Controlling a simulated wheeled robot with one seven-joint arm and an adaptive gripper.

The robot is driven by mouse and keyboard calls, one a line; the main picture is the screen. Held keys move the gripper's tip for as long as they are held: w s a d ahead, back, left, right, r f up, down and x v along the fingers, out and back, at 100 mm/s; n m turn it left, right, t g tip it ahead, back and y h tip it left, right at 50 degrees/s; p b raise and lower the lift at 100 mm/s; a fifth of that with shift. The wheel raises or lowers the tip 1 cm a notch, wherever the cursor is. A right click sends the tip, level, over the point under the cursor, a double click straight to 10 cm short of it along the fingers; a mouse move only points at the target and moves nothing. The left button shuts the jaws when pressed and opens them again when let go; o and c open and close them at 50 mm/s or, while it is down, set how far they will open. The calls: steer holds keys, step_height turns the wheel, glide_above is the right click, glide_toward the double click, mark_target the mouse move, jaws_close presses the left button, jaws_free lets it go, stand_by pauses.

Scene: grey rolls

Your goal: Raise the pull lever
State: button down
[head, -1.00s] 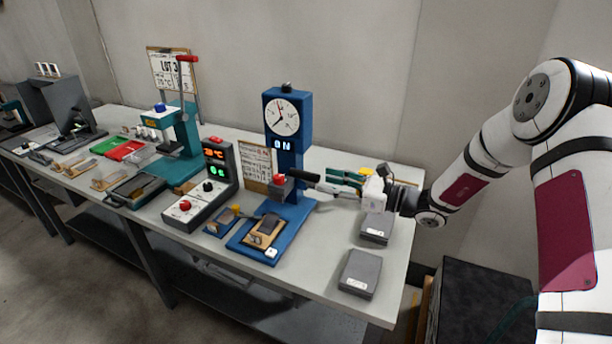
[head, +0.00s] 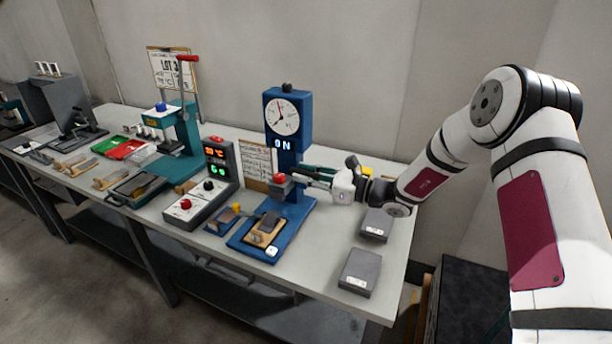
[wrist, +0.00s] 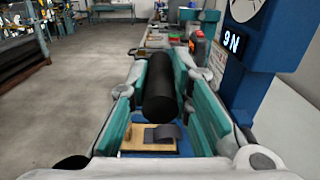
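The pull lever on the blue press (head: 289,112) ends in a thick black handle, which shows clearly in the wrist view (wrist: 160,92). In the head view the lever is mostly covered by my gripper (head: 318,178), at the press's right side. In the wrist view the teal-padded fingers of my gripper (wrist: 164,68) are apart, one on each side of the black handle. A gap shows on the left; the handle lies near the right finger, and I cannot tell whether they touch. The blue press also shows at the right of the wrist view (wrist: 232,85).
A roll on a tan block (head: 266,230) sits on the press base. A control box (head: 200,190) and a teal press (head: 180,130) with a red-handled lever stand left. Two grey boxes (head: 359,272) lie near the table's right end (head: 325,296).

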steer(key=shift+w+r, duration=0.1)
steer(key=shift+w, duration=0.05)
steer(key=shift+w+d+r+m+b, duration=0.2)
steer(key=shift+w+r+m+b, duration=0.15)
steer(key=shift+w+m+b, duration=0.05)
steer(key=w+d+r+m+b, duration=0.2)
steer(key=w+d+m+b, duration=0.1)
steer(key=w, duration=0.5)
steer(key=w+d+r+m+b, duration=0.3)
steer(key=w+m+b, duration=0.3)
steer(key=w, duration=0.2)
steer(key=shift+b, duration=0.3)
steer(key=shift+w+r, duration=0.1)
steer(key=shift+w, duration=0.05)
steer(key=c, duration=1.4)
jaws_free()
steer(key=shift+c, duration=0.2)
steer(key=v, duration=1.2)
